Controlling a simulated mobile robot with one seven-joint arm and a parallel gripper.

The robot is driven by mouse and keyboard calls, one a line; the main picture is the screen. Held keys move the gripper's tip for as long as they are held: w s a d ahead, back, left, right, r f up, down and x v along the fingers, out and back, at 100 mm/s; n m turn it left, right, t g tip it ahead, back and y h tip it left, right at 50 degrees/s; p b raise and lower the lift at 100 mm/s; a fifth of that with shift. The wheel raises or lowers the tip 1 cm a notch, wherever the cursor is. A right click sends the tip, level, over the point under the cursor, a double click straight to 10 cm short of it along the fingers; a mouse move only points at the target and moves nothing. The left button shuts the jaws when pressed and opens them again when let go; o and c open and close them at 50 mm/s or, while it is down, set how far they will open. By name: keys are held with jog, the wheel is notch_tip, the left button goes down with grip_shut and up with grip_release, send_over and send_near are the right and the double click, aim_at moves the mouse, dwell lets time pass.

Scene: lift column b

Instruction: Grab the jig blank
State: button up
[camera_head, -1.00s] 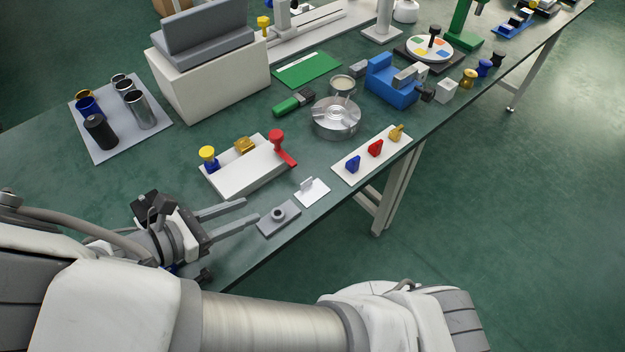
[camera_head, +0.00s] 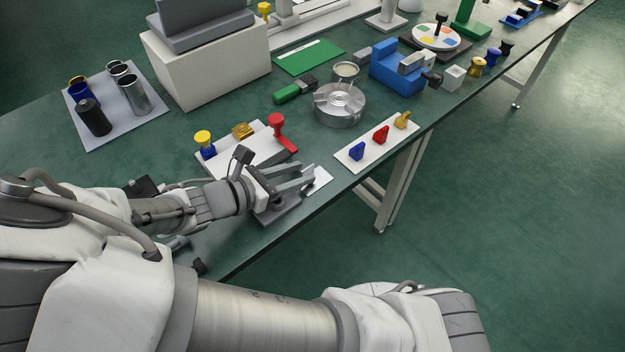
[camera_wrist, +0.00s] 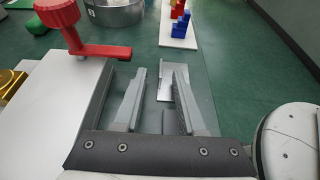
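No part is labelled, so I cannot tell for certain which is the jig blank. A small pale piece stands on a little white plate (camera_head: 322,183) near the table's front edge; the plate also shows beyond my fingertips in the wrist view (camera_wrist: 166,92). My gripper (camera_head: 308,178) is open, its two fingers apart and reaching over this plate. In the wrist view, my gripper (camera_wrist: 160,72) has nothing clearly held between its fingers. A grey plate (camera_head: 282,215) lies under my gripper; its round boss is hidden by the hand.
A white fixture (camera_head: 262,145) with a red clamp (camera_head: 277,125) and a yellow-and-blue knob (camera_head: 204,143) stands close beside my gripper. A white strip (camera_head: 367,157) with blue, red and yellow pieces lies to the right. A round metal chuck (camera_head: 340,104) is behind. The table's edge is close.

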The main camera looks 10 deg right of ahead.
jog(key=shift+w+d, duration=0.1)
jog(key=shift+c, duration=0.2)
grip_shut()
dwell(1.2)
